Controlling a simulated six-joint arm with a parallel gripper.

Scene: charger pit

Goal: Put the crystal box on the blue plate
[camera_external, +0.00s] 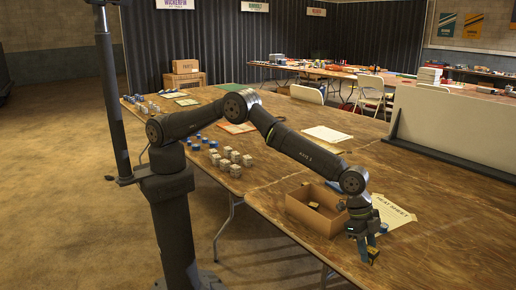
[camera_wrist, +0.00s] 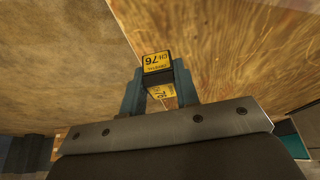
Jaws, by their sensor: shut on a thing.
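The crystal box (camera_wrist: 157,62) is a small dark block with yellow labels, held between the two fingers of my gripper (camera_wrist: 158,76) in the wrist view. In the external view, my gripper (camera_external: 363,250) points down near the table's right front edge, with the yellow and dark box (camera_external: 373,252) at its fingertips. I cannot tell whether the box touches the table. No blue plate is clearly seen. A small blue thing (camera_external: 383,228) shows beside my gripper, too small to identify. A teal patch (camera_wrist: 297,138) at the wrist view's lower right is also unclear.
An open cardboard box (camera_external: 308,215) with small yellow items inside stands left of my gripper. A printed sheet (camera_external: 393,212) lies just behind it. Several pale blocks (camera_external: 230,160) and blue items stand farther left. A grey panel (camera_external: 455,125) stands at the back right.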

